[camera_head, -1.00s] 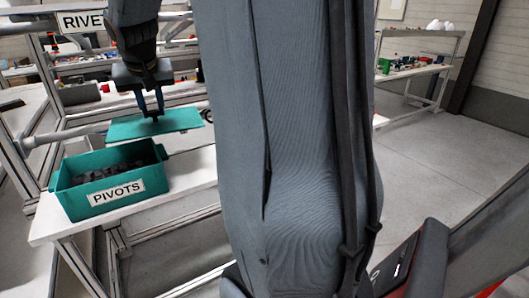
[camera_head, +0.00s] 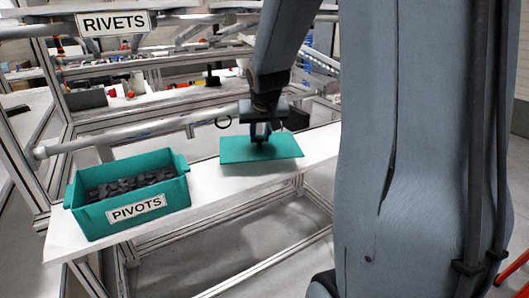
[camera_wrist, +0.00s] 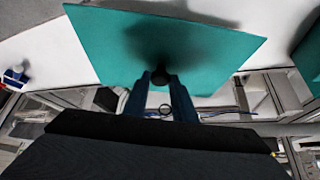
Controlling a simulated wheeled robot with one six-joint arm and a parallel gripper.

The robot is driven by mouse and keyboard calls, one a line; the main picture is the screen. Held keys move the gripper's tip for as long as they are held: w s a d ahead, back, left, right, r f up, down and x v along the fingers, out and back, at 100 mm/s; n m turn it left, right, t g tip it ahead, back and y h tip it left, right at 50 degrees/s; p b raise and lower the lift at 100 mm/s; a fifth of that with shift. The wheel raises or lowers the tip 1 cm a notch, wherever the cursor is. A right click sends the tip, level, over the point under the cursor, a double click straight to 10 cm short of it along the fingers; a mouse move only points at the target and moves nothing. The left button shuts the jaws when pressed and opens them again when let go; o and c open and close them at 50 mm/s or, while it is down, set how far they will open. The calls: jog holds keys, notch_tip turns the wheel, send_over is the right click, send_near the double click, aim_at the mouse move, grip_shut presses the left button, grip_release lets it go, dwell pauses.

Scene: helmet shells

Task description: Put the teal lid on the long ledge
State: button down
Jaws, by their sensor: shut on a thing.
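The teal lid (camera_head: 238,151) is a flat rectangular plate with a dark knob in its middle. My gripper (camera_head: 260,140) is shut on the knob from above, and the lid lies about level. It is over or on the long white ledge (camera_head: 205,206), right of the teal bin; a small gap under it cannot be ruled out. In the wrist view the lid (camera_wrist: 215,55) fills the upper middle, with my gripper (camera_wrist: 160,80) at its dark knob and a shadow across the lid.
The open teal bin labelled PIVOTS (camera_head: 93,217) stands on the ledge's left part, holding dark pieces. A grey rail (camera_head: 120,137) runs behind the ledge. A RIVETS sign (camera_head: 113,23) hangs above. The ledge's right part is bare.

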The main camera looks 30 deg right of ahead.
aim_at(261, 148)
jog(key=shift+f+b, duration=0.6)
jog(key=shift+f, duration=2.1)
jog(key=shift+f, duration=0.1)
jog(key=c, duration=1.5)
grip_release()
jog(key=shift+o, duration=0.2)
jog(key=v, duration=1.1)
jog(key=shift+s+r, duration=0.2)
jog(key=shift+r, duration=0.2)
jog(key=s+a+f+n+g+y, duration=0.2)
jog(key=s+a+f+n+g, duration=0.2)
jog(key=s+a+f, duration=1)
jog(key=shift+s+a+f+g, duration=0.35)
jog(key=shift+s+f+g, duration=0.35)
jog(key=shift+s+f, duration=0.25)
